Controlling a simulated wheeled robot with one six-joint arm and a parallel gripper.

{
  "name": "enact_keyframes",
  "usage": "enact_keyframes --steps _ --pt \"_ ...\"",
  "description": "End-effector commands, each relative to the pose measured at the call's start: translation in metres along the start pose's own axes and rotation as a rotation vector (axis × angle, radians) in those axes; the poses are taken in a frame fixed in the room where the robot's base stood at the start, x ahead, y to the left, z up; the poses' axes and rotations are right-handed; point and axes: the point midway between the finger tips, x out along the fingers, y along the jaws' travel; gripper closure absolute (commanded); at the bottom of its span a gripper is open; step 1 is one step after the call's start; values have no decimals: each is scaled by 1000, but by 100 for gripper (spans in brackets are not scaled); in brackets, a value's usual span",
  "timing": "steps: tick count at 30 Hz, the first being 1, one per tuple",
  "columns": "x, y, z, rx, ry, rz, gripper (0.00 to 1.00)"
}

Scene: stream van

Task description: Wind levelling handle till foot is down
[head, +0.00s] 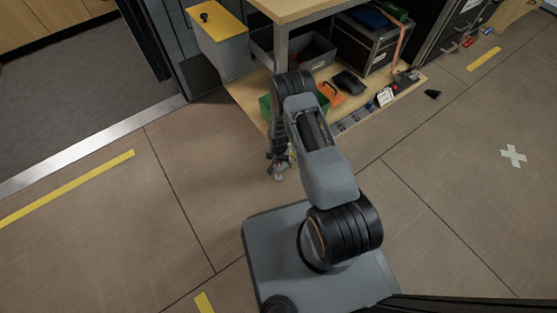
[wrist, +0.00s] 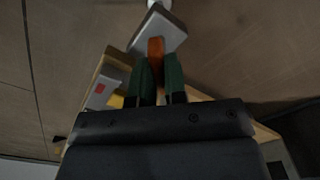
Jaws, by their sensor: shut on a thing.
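In the wrist view, the orange grip of the levelling handle (wrist: 156,52) stands between the green-padded fingers of my gripper (wrist: 157,76). The jaws are shut on it. A grey block (wrist: 160,31) lies at the grip's far end, with a pale rod end beyond it. In the head view, my gripper (head: 279,160) is low, beside the corner of the wooden shelf, mostly hidden by my arm. A small grey piece, perhaps the foot (head: 279,177), shows just below it. I cannot tell whether it touches the floor.
A wooden bench (head: 300,8) has a lower shelf (head: 248,94) holding a green bin, an orange item and a black case. A grey box with a yellow lid (head: 216,20) stands left of it. The brown floor in front is clear, with yellow tape strips (head: 70,188) and a white cross (head: 513,156).

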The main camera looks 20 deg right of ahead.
Motion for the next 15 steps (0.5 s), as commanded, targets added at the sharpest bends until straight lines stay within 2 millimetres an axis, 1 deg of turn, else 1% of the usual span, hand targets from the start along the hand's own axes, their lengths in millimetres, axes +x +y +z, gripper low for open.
enact_keyframes --steps 6,15 --pt "0 0 0 98 0 0 100" --pt "0 0 0 152 0 0 100"
